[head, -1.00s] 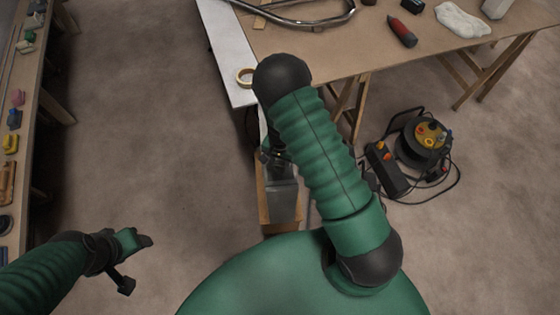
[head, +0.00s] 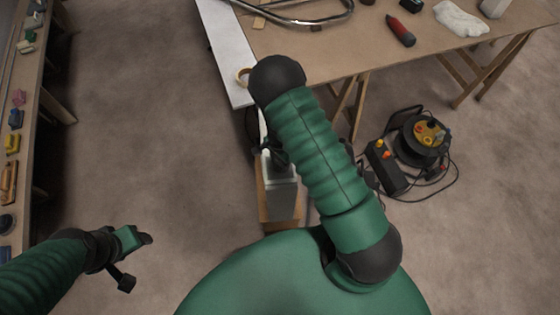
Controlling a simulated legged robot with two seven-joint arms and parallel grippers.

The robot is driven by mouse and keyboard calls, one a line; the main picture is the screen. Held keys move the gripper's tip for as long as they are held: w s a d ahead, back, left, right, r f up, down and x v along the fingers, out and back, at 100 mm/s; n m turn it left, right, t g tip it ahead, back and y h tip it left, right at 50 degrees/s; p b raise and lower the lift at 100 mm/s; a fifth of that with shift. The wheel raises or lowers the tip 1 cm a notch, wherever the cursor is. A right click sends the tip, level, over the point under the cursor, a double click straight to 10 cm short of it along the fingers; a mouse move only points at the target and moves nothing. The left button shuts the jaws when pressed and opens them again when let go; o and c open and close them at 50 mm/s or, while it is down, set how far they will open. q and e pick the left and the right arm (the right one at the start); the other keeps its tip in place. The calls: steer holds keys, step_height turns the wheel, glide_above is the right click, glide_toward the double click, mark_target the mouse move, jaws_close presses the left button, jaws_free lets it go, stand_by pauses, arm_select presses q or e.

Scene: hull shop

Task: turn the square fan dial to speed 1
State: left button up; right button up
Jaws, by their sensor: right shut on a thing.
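A grey box-like body (head: 281,198), perhaps the square fan, stands on a wooden support (head: 263,208) beside my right forearm. Its dial cannot be made out; the forearm hides part of the body. My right gripper (head: 274,157) is at the top of this grey body, small, dark and partly covered by my own arm. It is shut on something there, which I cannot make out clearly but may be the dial. My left gripper (head: 136,261) is at the lower left, open and empty above the floor, far from the grey body.
A brown workbench (head: 330,50) with a bent metal tube frame (head: 300,20) and a red-handled tool (head: 401,30) is at the top. A cable reel (head: 425,138) stands on the floor at right. A shelf (head: 42,130) lines the left.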

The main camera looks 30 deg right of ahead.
mark_target(279, 163)
steer(key=shift+a, duration=0.15)
steer(key=o, duration=1.3)
steer(key=shift+o, duration=0.2)
steer(key=shift+r, duration=0.1)
step_height(279, 163, up, 17)
steer(key=shift+f+p, duration=0.2)
steer(key=shift+p, duration=0.2)
steer(key=shift+w, duration=0.1)
